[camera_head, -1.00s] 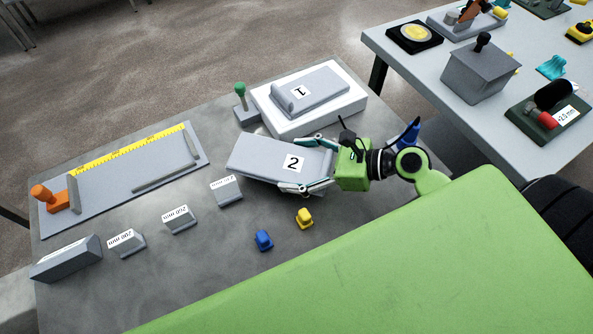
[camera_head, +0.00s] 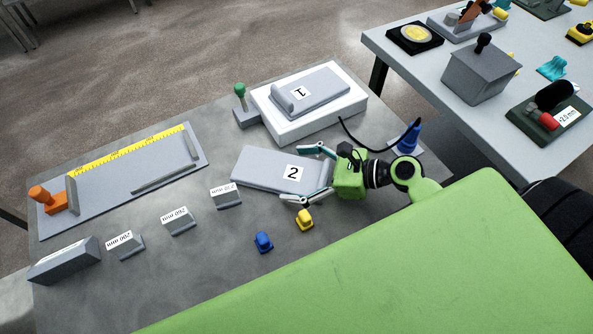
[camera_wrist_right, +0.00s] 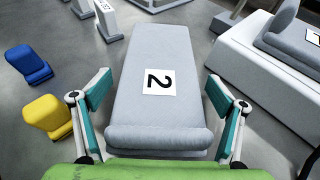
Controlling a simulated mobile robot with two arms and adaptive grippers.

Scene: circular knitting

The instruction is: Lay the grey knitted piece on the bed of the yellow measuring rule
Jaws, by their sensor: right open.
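A grey knitted piece with a label "2" (camera_head: 265,168) lies flat on the grey table, and in the right wrist view (camera_wrist_right: 155,110) its near end shows a rolled edge. A second grey piece, labelled "1" (camera_head: 325,88), lies on a white block. The yellow measuring rule (camera_head: 130,150) runs along the back of a flat grey bed (camera_head: 115,185) at the left; the bed is bare. My right gripper (camera_head: 308,174) is open at the right end of piece 2, with one finger on each side and small gaps. My left gripper is not in view.
Several grey gauge blocks (camera_head: 178,221) stand before the bed, with a larger grey block (camera_head: 64,262) at the left. A blue piece (camera_head: 263,241) and a yellow piece (camera_head: 305,219) stand near the gripper. A green-knobbed post (camera_head: 241,97) stands behind piece 2.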

